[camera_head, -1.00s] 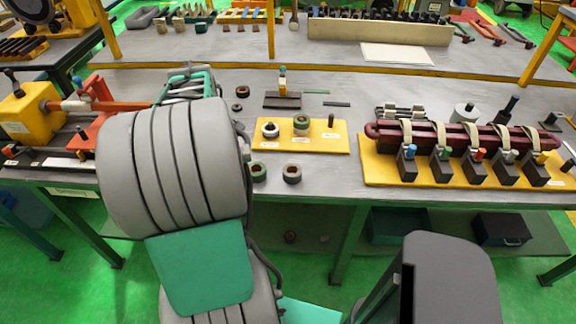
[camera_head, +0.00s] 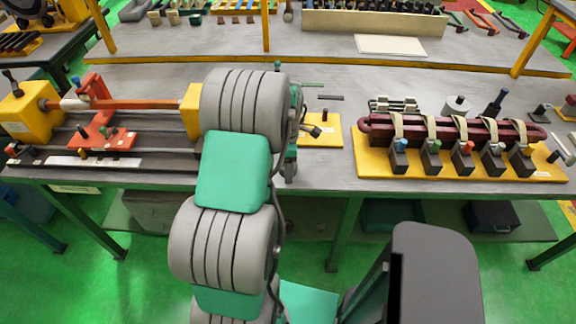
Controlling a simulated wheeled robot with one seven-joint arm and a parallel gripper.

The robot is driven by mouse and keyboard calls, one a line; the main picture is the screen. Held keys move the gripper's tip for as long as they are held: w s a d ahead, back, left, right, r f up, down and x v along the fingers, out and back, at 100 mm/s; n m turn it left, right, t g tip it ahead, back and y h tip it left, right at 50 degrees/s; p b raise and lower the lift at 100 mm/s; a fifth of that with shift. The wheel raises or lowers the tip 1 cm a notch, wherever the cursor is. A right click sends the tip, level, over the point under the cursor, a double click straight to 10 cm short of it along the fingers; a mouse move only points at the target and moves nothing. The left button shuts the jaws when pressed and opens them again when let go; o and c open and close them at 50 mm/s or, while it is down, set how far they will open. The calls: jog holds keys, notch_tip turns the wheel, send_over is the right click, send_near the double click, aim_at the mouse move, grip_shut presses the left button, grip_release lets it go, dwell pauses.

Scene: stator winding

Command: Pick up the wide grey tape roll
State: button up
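My arm stands in front of the left half of the yellow board (camera_head: 325,137) and hides most of what is on and around it. My gripper (camera_head: 305,130) is mostly behind my arm's grey and teal links, at the board's left part. Small dark parts show beside it, and I cannot make out its fingers or anything between them. I cannot identify the wide grey tape roll in this view; the rolls on and near the board are hidden by my arm.
A yellow fixture (camera_head: 372,160) with a dark red coil (camera_head: 450,131) and several clamps stands at the right. A light grey cylinder (camera_head: 457,106) is behind it. A winding machine (camera_head: 35,112) with a red arm stands at the left. The bench between board and back shelf is mostly clear.

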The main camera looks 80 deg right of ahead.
jog(key=shift+c, duration=0.3)
jog(key=c, duration=1.4)
jog(key=shift+r, duration=0.1)
jog(key=shift+c, duration=0.2)
